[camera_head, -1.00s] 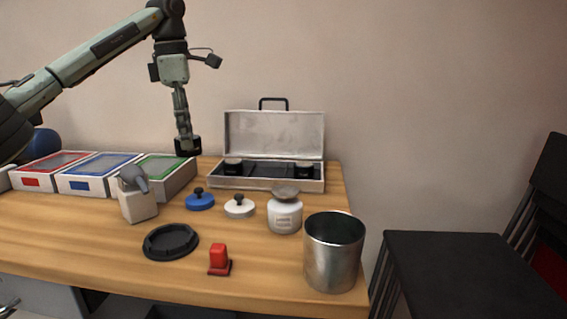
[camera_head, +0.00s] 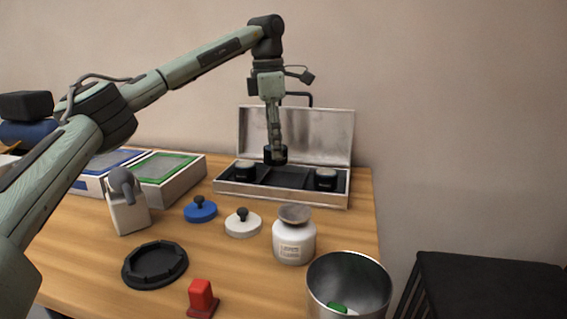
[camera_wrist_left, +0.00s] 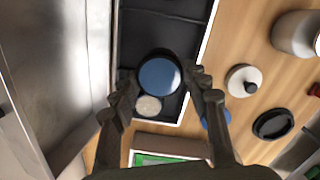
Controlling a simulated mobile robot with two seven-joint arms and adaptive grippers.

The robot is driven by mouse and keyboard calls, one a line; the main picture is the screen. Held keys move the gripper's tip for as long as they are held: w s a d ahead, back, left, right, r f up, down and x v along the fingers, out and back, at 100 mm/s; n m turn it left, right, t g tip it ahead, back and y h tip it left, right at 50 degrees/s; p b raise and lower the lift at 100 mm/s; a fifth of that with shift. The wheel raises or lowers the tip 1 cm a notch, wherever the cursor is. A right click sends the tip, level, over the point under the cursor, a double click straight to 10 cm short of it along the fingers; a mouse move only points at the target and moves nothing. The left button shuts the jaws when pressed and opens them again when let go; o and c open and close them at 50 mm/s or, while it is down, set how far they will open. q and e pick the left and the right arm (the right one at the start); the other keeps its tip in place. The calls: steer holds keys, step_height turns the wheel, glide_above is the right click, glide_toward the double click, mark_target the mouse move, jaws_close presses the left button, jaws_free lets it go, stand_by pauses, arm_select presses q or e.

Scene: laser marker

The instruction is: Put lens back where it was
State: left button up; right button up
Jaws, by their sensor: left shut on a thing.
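My left gripper (camera_head: 275,148) is shut on a dark round lens (camera_head: 275,157) and holds it upright above the open lens case (camera_head: 283,199). In the left wrist view the lens (camera_wrist_left: 159,74) shows a blue glass face between the fingers. The middle compartment (camera_head: 288,176) looks empty. In the left wrist view the held lens overlaps part of the left-hand lens (camera_wrist_left: 149,106). My right gripper is not in view.
The open lid (camera_head: 325,133) stands behind the case. In front are a blue lidded knob piece (camera_head: 201,211), a white one (camera_head: 243,225), a white jar (camera_head: 294,243) and a metal can (camera_head: 350,280). A green-topped box (camera_head: 170,180) stands left of the case.

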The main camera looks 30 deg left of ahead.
mark_target(283, 163)
arm_select(q)
steer(key=shift+w+d+f, duration=0.45)
steer(key=shift+w+d, duration=0.1)
steer(key=shift+d, duration=0.2)
steer(key=shift+f, duration=0.25)
step_height(283, 163, down, 4)
steer(key=shift+r, duration=0.15)
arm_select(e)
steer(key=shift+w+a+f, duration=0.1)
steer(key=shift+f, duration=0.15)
arm_select(q)
steer(key=o, duration=1.3)
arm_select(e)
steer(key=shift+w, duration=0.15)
